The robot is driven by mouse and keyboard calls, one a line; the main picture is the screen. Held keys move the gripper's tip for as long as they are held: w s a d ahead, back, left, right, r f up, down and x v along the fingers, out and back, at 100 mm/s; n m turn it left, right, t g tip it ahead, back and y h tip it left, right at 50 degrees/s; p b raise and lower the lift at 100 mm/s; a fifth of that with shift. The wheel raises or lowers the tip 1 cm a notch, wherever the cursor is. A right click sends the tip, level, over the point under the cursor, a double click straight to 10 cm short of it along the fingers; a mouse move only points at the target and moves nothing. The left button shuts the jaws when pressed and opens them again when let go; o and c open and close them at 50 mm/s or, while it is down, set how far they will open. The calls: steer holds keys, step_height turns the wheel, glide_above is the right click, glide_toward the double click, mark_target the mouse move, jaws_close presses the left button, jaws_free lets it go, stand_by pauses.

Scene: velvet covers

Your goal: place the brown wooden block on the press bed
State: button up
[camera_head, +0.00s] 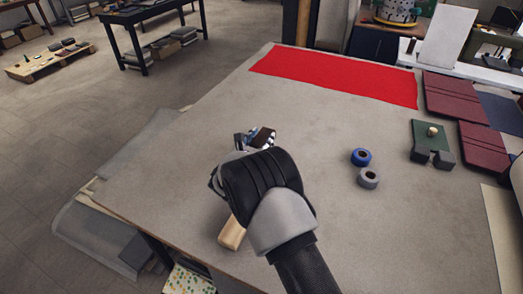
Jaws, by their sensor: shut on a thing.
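A tan-brown wooden block (231,234) shows its pale end below and left of my gripper (254,139). My gripper is over the left part of the grey worktable and is shut on the block. The wrist hides the block's middle and most of the grip. I cannot tell whether the block touches the table. A green plate with a pale knob on dark grey feet (430,142) stands at the table's right. A grey-green machine (492,42) stands at the top right, cut by the frame edge. I cannot tell which of these holds the press bed.
A blue roll (361,157) and a grey roll (368,178) sit right of my gripper. Red cloth (335,75) covers the table's (320,130) far side. Dark red covers (484,150) lie at the right. The table between my gripper and the red cloth is clear.

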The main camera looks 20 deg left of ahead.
steer(key=shift+f+b, duration=0.5)
steer(key=shift+f, duration=1.45)
steer(key=shift+f, duration=0.2)
steer(key=o, duration=1.1)
steer(key=shift+r, duration=0.25)
steer(key=p+v, duration=0.2)
steer(key=v, duration=1)
steer(key=shift+d+f+p, duration=0.1)
steer(key=shift+f+p, duration=0.1)
steer(key=shift+p, duration=0.1)
